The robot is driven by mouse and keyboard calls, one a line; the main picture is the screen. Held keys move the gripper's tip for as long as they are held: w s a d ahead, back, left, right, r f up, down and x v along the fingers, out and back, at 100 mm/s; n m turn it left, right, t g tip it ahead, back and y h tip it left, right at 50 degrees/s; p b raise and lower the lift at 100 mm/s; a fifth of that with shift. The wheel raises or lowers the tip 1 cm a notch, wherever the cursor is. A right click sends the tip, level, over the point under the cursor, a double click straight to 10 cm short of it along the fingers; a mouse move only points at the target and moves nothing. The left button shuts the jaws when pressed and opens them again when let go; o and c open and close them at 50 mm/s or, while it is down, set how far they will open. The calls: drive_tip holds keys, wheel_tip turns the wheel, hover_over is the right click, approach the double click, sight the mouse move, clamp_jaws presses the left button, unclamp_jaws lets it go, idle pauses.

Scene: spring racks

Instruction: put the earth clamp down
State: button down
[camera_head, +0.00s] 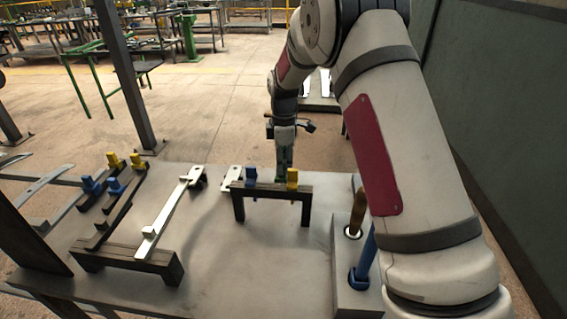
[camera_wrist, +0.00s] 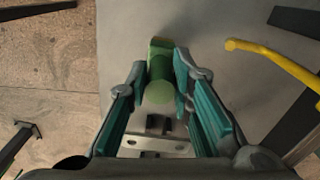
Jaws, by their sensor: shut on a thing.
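My gripper (camera_wrist: 161,75) is shut on a green piece, which I take to be the earth clamp (camera_wrist: 159,92). In the wrist view the clamp sits between the teal finger pads, with the grey table surface beyond it. In the head view my gripper (camera_head: 284,172) points down just behind the small dark rack (camera_head: 268,190), between a blue piece (camera_head: 251,176) and a yellow piece (camera_head: 292,179) on it. The clamp is mostly hidden there, and I cannot tell whether it touches anything.
A longer dark rack (camera_head: 125,262) with a pale metal bar (camera_head: 165,220) stands on the left of the table (camera_head: 235,262). More blue and yellow pieces are behind it. A grey block (camera_head: 347,285) at the right holds upright tools. The table's front middle is clear.

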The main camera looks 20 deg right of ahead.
drive_tip(key=shift+f, duration=0.15)
drive_tip(key=c, duration=1.4)
unclamp_jaws()
wheel_tip(320, 180, up, 12)
drive_tip(key=shift+r, duration=0.15)
